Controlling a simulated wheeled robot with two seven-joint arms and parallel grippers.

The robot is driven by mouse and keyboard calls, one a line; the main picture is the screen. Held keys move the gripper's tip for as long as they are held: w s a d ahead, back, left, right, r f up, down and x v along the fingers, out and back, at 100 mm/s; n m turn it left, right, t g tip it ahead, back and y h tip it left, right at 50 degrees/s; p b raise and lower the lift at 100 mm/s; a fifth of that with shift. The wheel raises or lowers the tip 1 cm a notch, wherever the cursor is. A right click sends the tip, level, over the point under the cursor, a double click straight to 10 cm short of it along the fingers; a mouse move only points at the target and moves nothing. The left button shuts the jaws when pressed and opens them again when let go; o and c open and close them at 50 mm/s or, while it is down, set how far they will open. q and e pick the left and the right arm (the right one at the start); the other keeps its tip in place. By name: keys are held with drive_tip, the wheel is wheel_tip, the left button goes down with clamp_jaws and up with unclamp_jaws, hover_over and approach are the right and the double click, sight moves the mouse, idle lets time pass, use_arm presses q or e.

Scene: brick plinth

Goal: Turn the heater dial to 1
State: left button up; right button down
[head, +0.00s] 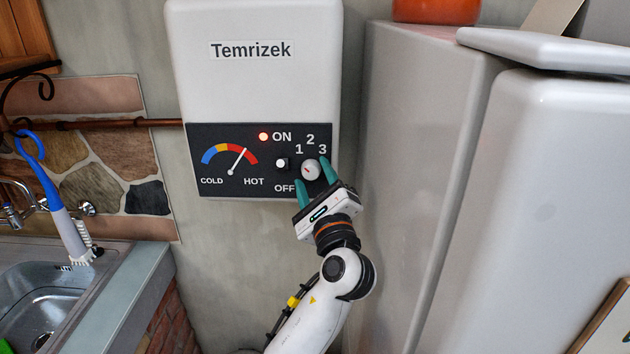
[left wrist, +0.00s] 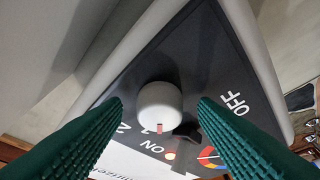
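The white heater (head: 250,60) hangs on the wall, with a dark control panel (head: 220,190) along its bottom. The round white dial (head: 310,169) sits at the panel's right, among OFF, 1, 2 and 3. Its small red mark points up and left, roughly toward 1. In the left wrist view the dial (left wrist: 160,104) stands between my green fingers, with its mark near the partly hidden 1. My left gripper (head: 315,181) is open. Its fingers (left wrist: 161,103) lie either side of the dial, with a gap on each side. My right gripper is not in view.
A lit red lamp (head: 263,136) beside ON and a small switch (head: 282,163) are left of the dial. A grey cabinet (head: 420,130) stands close on the right. A sink (head: 50,290) and a blue-handled brush (head: 60,205) are at the left.

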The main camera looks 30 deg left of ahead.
use_arm(q)
wheel_tip(320, 180, up, 10)
drive_tip(key=shift+b, duration=0.35)
idle(0.5)
